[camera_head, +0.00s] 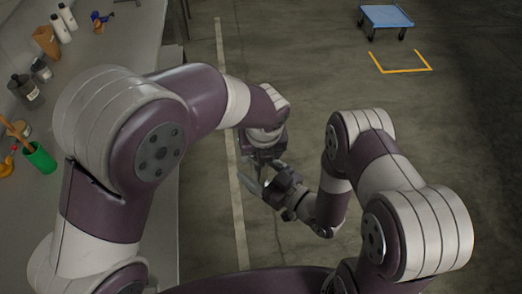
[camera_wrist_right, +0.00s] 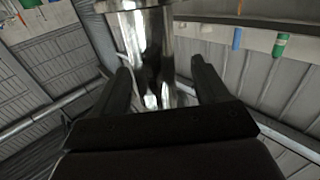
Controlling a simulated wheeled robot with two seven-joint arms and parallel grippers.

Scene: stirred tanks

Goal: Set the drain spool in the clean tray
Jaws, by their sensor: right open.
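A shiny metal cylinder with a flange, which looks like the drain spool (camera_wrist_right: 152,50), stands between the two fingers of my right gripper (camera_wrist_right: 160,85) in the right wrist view. The fingers are open on either side of it. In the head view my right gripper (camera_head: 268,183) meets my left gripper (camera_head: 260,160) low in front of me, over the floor. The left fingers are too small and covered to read. The spool is barely distinguishable there, and I cannot tell what bears it. I cannot make out a clean tray in either view.
A grey bench (camera_head: 125,130) runs along the left with white bottles (camera_head: 60,28), dark jars (camera_head: 25,90), a brown block (camera_head: 46,41) and a green cup (camera_head: 41,158). A blue cart (camera_head: 386,16) stands far right near a yellow floor marking (camera_head: 402,70). The floor between is clear.

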